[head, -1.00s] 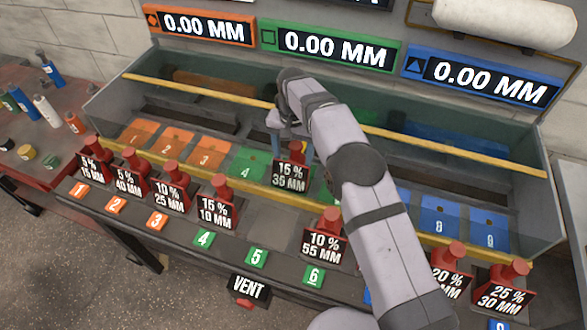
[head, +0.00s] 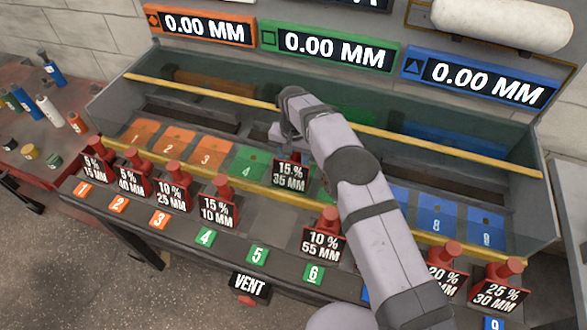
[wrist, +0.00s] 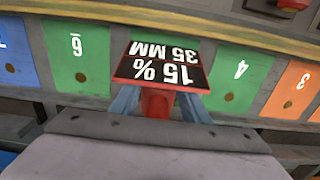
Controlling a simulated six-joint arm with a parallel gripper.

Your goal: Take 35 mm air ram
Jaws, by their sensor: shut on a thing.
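The 35 mm air ram (head: 291,175) is a red piece with a black plate reading "15 % 35 MM". In the head view it is over the green pads, right of pad 4. In the wrist view the ram (wrist: 158,70) shows its plate upside down, with its red body between the blue-grey fingers. My gripper (wrist: 158,103) is shut on it. In the head view my arm partly covers the ram's top and my fingers. Whether the ram touches the pad below cannot be told.
Other red rams, such as the 10 mm one (head: 219,203) and the 55 mm one (head: 325,236), stand along the front shelf. A yellow rail (head: 215,180) runs behind them. Front slot 5 (head: 257,255) has no ram behind it.

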